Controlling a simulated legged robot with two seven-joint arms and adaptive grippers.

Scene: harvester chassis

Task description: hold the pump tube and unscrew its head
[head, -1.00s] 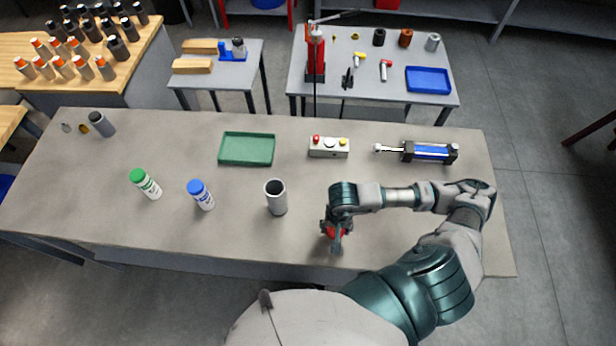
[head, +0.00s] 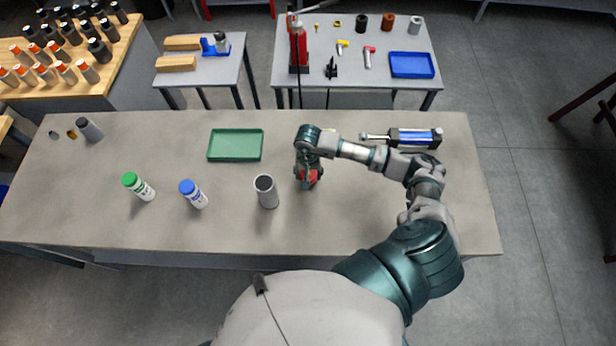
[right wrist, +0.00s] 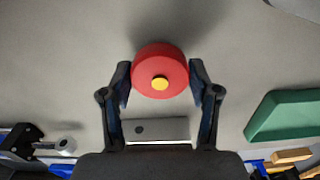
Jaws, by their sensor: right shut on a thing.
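My right gripper (head: 308,183) is shut on a red round piece (head: 312,175), held right of the standing grey tube. In the right wrist view the fingers (right wrist: 160,88) flank the red piece (right wrist: 160,65), a short cylinder with a small yellow centre. The grey tube (head: 268,198) stands upright on the table, open at the top and apart from the gripper. I cannot tell whether the red piece is the pump head. My left gripper is not in view.
The table (head: 400,215) is clear at front right. A green tray (head: 236,145) lies behind the standing tube. A green-capped bottle (head: 139,187) and a blue-capped bottle (head: 194,194) stand left. A blue cylinder (head: 412,137) lies back right. A grey box (right wrist: 155,130) shows beyond the fingers.

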